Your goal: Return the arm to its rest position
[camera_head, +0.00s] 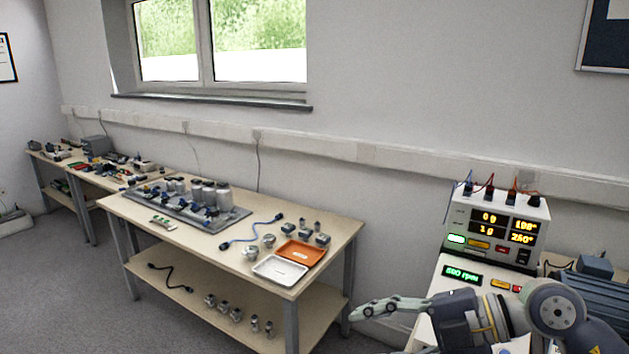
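My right arm comes in from the lower right, bent at a dark blue-grey joint. My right gripper (372,309) points left, in front of the calibration machine and past the right end of the middle table. Its pale grey-green fingers are seen from the side, and no held thing shows. I cannot tell whether they are apart or together. My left gripper is not in view.
A white machine (456,226) with lit displays stands at the right, partly behind my arm. The middle table (336,239) holds an orange tray (301,253), a white tray (280,270) and metal sensors. Grey floor is free at lower left.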

